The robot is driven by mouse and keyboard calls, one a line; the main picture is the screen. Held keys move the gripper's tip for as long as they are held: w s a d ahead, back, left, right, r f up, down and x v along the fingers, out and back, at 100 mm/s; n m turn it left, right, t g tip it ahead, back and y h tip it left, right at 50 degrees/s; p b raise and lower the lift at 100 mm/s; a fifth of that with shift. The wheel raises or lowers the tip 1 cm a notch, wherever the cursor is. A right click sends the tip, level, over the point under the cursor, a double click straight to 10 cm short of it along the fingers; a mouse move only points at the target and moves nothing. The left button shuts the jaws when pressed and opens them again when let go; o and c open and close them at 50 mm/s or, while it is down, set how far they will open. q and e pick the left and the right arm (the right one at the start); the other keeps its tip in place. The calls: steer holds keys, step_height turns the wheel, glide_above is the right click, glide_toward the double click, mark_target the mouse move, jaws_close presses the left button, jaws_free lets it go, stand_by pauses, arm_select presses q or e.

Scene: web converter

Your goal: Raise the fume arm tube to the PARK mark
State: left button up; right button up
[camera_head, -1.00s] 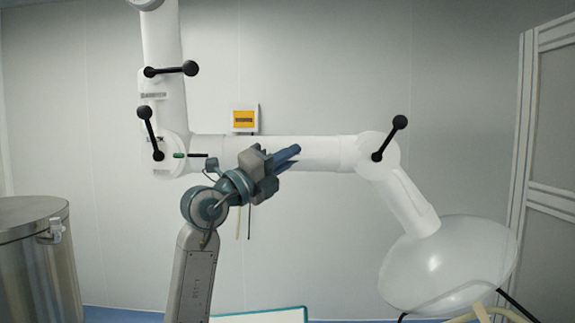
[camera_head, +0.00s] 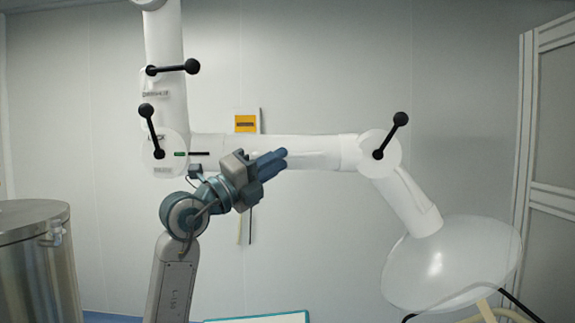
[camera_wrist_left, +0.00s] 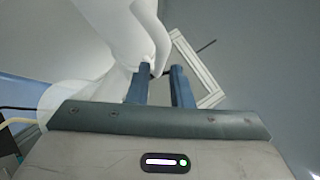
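The white fume arm tube (camera_head: 320,150) runs about level from the left elbow joint (camera_head: 168,152) to the right joint (camera_head: 384,152). A short tube slopes down from there to a clear hood (camera_head: 450,265). A green mark (camera_head: 180,154) with a thin black pointer (camera_head: 199,154) shows at the left elbow; no PARK lettering is readable. My left gripper (camera_head: 280,157) overlaps the tube's left half; contact cannot be told. In the left wrist view, its two blue fingers (camera_wrist_left: 160,75) stand apart, with white arm parts beyond them. My right gripper is out of view.
Black ball-ended levers stick out at the upper joint (camera_head: 175,69), left elbow (camera_head: 149,120) and right joint (camera_head: 391,135). A yellow wall box (camera_head: 245,123) is behind the tube. A steel drum (camera_head: 38,265) stands left, a panelled frame (camera_head: 548,160) right.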

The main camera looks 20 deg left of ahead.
arm_select(q)
steer(key=b+v, duration=0.2)
steer(key=v, duration=0.5)
steer(key=shift+b, duration=0.4)
